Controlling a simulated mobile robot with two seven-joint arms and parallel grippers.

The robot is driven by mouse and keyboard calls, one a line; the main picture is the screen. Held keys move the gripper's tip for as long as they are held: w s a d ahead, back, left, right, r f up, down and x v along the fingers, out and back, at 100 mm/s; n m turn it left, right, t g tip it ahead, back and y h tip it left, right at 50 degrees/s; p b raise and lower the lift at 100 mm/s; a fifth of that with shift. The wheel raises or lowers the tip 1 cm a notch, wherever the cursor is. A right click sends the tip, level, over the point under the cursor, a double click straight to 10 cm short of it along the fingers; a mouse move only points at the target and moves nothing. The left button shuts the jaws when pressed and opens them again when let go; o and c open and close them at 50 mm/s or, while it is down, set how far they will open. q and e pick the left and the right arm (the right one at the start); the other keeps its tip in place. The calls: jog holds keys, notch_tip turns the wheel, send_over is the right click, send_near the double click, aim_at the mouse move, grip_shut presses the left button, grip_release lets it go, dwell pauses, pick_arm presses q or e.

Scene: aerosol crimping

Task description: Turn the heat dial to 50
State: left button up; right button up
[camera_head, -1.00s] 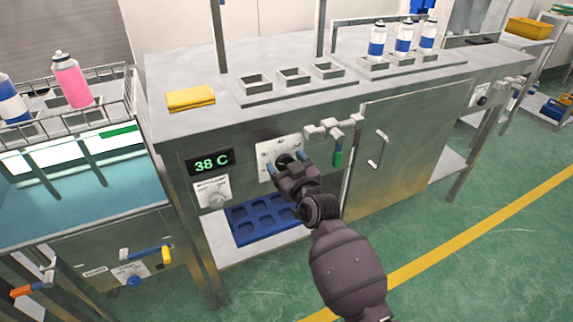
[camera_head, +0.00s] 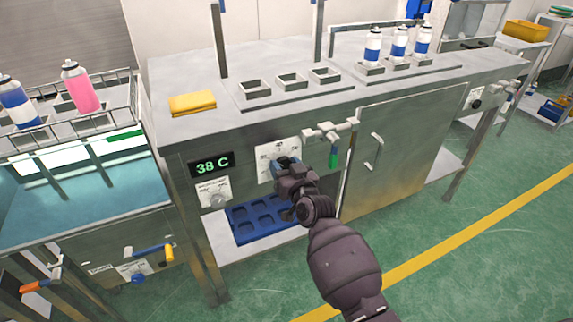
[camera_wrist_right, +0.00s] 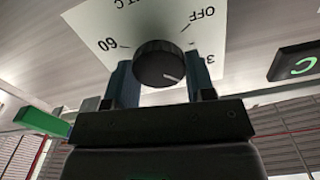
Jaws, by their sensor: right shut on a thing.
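The heat dial is a black round knob on a white scale plate (camera_head: 266,162) on the steel bench front; in the head view my gripper hides it. In the right wrist view the dial (camera_wrist_right: 160,64) sits between the two fingers, its pale pointer line toward the lower right. "OFF", "60" and a partly covered "3" show around it; other marks are hidden. My right gripper (camera_head: 287,164), also in the right wrist view (camera_wrist_right: 160,85), is shut on the dial. A display (camera_head: 211,165) left of the plate reads 38 C. My left gripper is not in view.
A green-handled valve (camera_head: 333,157) is just right of my gripper. A blue tray (camera_head: 250,222) lies on the shelf below. A water bath (camera_head: 90,190) stands at the left. The floor at the right is clear.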

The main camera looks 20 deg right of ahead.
jog(key=shift+r+m+p, duration=0.3)
jog(key=shift+m+p, duration=0.05)
jog(key=shift+m, duration=0.65)
jog(key=m, duration=0.1)
jog(key=m+p, duration=0.1)
jog(key=m, duration=0.1)
jog(key=shift+d+f+m, duration=0.15)
jog(key=shift+m, duration=0.15)
jog(key=m, duration=0.3)
jog(key=shift+f+m+p, duration=0.15)
jog(key=shift+m+p, duration=0.15)
jog(key=shift+m, duration=0.1)
jog(key=m, duration=0.5)
jog(key=shift+f, duration=0.2)
jog(key=m, duration=0.4)
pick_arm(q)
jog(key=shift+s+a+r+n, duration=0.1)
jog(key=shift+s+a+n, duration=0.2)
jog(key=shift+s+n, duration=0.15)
pick_arm(e)
jog(key=shift+m, duration=1.1)
